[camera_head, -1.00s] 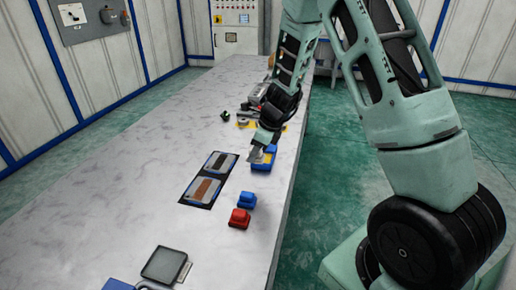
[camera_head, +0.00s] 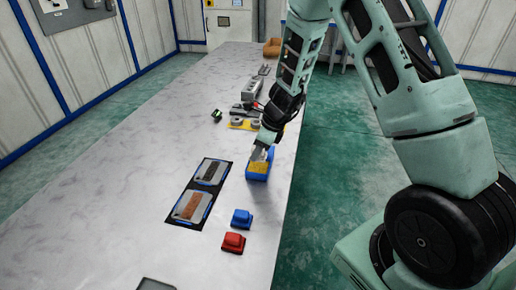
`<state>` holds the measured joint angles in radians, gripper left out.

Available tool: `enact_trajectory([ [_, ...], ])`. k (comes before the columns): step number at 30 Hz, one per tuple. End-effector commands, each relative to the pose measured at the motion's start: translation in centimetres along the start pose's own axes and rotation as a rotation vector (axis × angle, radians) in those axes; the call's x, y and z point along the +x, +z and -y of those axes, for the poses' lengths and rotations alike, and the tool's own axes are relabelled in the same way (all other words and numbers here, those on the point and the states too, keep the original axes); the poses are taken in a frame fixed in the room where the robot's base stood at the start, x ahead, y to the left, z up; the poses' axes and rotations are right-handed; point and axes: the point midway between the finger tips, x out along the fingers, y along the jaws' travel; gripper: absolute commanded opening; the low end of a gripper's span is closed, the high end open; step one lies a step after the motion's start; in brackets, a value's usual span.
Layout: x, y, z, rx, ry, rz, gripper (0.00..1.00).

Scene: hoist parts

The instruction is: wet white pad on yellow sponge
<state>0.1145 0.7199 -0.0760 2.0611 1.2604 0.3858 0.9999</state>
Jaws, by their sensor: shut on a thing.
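The yellow sponge (camera_head: 257,168) sits in a blue tray (camera_head: 258,178) near the right edge of the table. My gripper (camera_head: 257,157) points down at the sponge's far-left part and covers some of it. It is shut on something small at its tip. I cannot make out the white pad there, and cannot tell whether it touches the sponge.
A black mat with two blue-edged plates (camera_head: 192,206) lies left of the tray. A blue block (camera_head: 241,217) and a red block (camera_head: 233,242) stand nearer. Grey metal parts on a yellow plate (camera_head: 243,124) lie behind. The table's left side is clear.

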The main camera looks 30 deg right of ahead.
Motion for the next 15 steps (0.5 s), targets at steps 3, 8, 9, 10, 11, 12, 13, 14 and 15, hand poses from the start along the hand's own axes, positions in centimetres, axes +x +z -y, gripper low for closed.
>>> enact_trajectory([
  [3, 1.2, -0.5, 0.0, 0.0, 0.0, 0.0, 0.21],
  [8, 2.4, -1.0, 0.0, 0.001, 0.0, 0.0, 0.21],
  [9, 2.6, -1.1, 0.0, 0.001, 0.0, 0.0, 0.21],
  [10, 2.8, -1.2, 0.0, 0.001, 0.0, 0.0, 0.21],
  [11, 3.0, -1.3, 0.0, 0.001, 0.0, 0.0, 0.21],
  [12, 3.3, -1.4, 0.0, 0.001, 0.0, 0.0, 0.21],
  [13, 3.4, -1.4, 0.0, 0.001, 0.0, 0.0, 0.21],
  [14, 3.6, -1.5, 0.0, 0.001, 0.0, 0.001, 0.21],
  [15, 3.7, -1.5, 0.0, 0.001, 0.0, 0.001, 0.21],
])
